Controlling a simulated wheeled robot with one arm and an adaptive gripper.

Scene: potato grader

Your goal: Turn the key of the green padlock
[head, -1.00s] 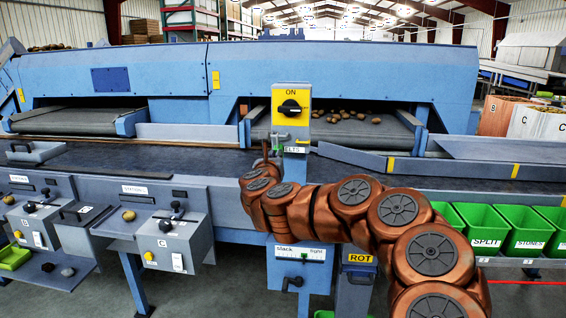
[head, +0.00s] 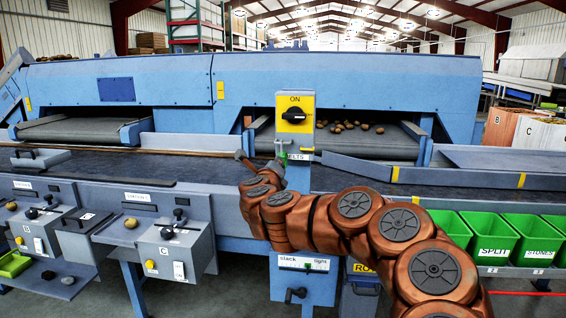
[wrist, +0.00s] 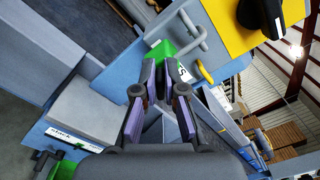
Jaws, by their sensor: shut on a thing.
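The green padlock (wrist: 160,54) hangs by its grey shackle below the yellow switch panel, and its green body shows just beyond my fingertips in the wrist view. In the head view it is a small green patch (head: 283,156) on the blue post, left of the belts label. My gripper (wrist: 160,80) is at the padlock's lower end, its fingers closed on the small key. The key itself is hidden between the finger pads, so its angle cannot be seen. In the head view my gripper is largely hidden behind my arm.
The yellow ON panel (head: 295,99) with a black rotary knob (head: 294,117) sits directly above the padlock. A slack/tight box (head: 304,281) is lower on the post. Green bins (head: 491,239) stand to the right. The dark conveyor (head: 110,165) runs behind.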

